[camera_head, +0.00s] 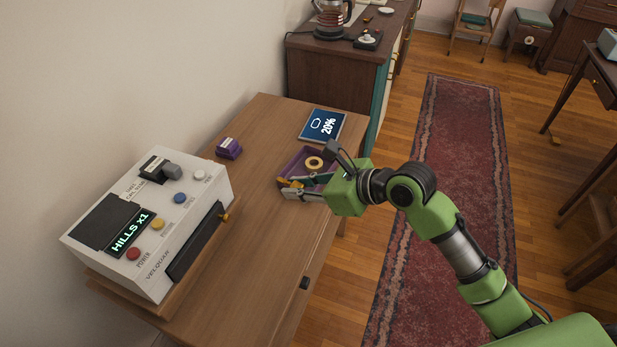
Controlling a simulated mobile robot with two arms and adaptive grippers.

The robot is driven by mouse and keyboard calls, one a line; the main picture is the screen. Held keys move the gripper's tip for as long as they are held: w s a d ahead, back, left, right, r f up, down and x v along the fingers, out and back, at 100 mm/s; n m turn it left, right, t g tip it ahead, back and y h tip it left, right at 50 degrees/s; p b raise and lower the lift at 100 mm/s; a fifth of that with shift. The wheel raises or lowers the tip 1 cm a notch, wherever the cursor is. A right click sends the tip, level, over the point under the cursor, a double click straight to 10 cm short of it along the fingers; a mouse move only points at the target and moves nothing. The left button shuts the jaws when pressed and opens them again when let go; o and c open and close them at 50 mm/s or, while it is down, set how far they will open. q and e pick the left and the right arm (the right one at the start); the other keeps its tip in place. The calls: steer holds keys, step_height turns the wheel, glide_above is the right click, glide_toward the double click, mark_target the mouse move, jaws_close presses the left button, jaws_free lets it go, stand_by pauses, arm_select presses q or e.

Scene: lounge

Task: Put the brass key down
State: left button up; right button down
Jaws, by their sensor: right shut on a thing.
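My right gripper (291,187) comes in from the right and is low over the wooden table at the near side of a shallow purple tray (294,161). It is shut on the brass key (284,181), a small yellow-gold piece that shows at the fingertips. The fingers hide part of the key, and I cannot tell whether it touches the tray or the table. My left gripper is out of view.
A tan ring (314,163) lies in the tray. A white machine with buttons (150,225) fills the table's left. Bare tabletop (250,240) lies in front.

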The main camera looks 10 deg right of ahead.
steer(key=w+d+f, duration=0.2)
steer(key=w+f, duration=0.1)
steer(key=w, duration=0.1)
steer(key=w+d+f+b, duration=0.1)
steer(key=w+f, duration=0.2)
steer(key=w, duration=0.1)
steer(key=w+d+f+b, duration=0.1)
steer(key=w+d+f, duration=0.1)
steer(key=w+f, duration=0.1)
steer(key=shift+w+d+f, duration=0.1)
steer(key=shift+w+d, duration=0.25)
steer(key=shift+w, duration=0.25)
steer(key=shift+w+d+f, duration=0.1)
steer(key=shift+w+f, duration=0.05)
steer(key=shift+f, duration=0.15)
step_height(320, 180, down, 3)
steer(key=shift+w+f, duration=0.1)
steer(key=shift+f, duration=0.1)
